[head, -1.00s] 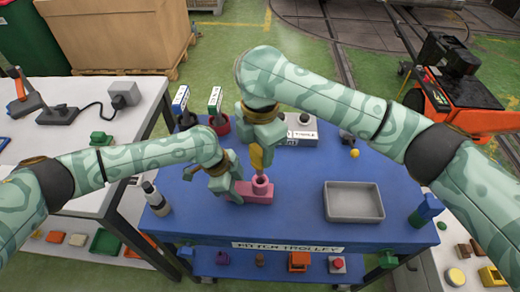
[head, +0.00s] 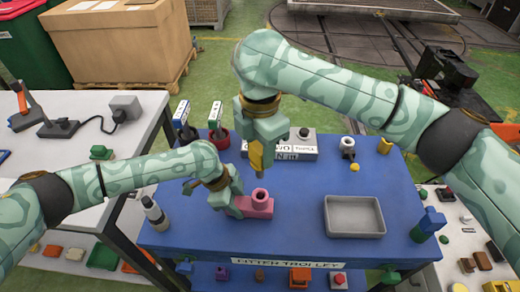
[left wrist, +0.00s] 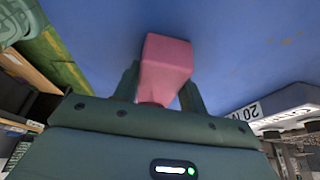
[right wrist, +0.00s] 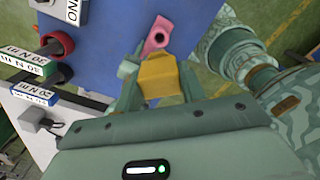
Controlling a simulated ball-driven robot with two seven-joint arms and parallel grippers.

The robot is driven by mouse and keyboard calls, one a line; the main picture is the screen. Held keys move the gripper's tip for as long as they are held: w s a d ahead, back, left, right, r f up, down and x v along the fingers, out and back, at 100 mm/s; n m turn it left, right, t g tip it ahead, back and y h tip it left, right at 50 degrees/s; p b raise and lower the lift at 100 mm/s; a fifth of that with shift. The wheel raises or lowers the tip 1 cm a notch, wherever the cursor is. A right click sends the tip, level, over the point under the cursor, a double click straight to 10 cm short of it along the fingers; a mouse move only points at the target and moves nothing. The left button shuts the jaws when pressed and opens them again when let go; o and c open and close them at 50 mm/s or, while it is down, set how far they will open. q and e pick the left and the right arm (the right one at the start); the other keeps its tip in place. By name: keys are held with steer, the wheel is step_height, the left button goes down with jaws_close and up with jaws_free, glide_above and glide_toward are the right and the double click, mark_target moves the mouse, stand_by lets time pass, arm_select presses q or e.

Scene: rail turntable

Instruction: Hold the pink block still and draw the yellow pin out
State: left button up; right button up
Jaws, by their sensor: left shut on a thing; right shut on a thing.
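The pink block (head: 258,206) sits on the blue trolley top (head: 300,240), with a round collar and an open hole on its top. My left gripper (head: 228,203) is shut on its left end; in the left wrist view the pink block (left wrist: 166,66) is between the jaws. My right gripper (head: 257,145) is shut on the yellow pin (head: 256,156) and holds it above the block. In the right wrist view the yellow pin (right wrist: 158,76) is between the jaws, and the pink block (right wrist: 156,36) lies beyond it, apart from the pin.
A grey tray (head: 354,232) stands at the right of the trolley. A grey labelled box (head: 290,147) and a red cup (head: 219,140) stand at the back. A bottle (head: 155,213) is at the left edge, and a blue-and-green item (head: 428,224) at the right.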

arm_select(q)
steer(key=o, duration=1.5)
steer(key=shift+f, duration=0.1)
steer(key=shift+c, duration=0.2)
steer(key=v, duration=1.2)
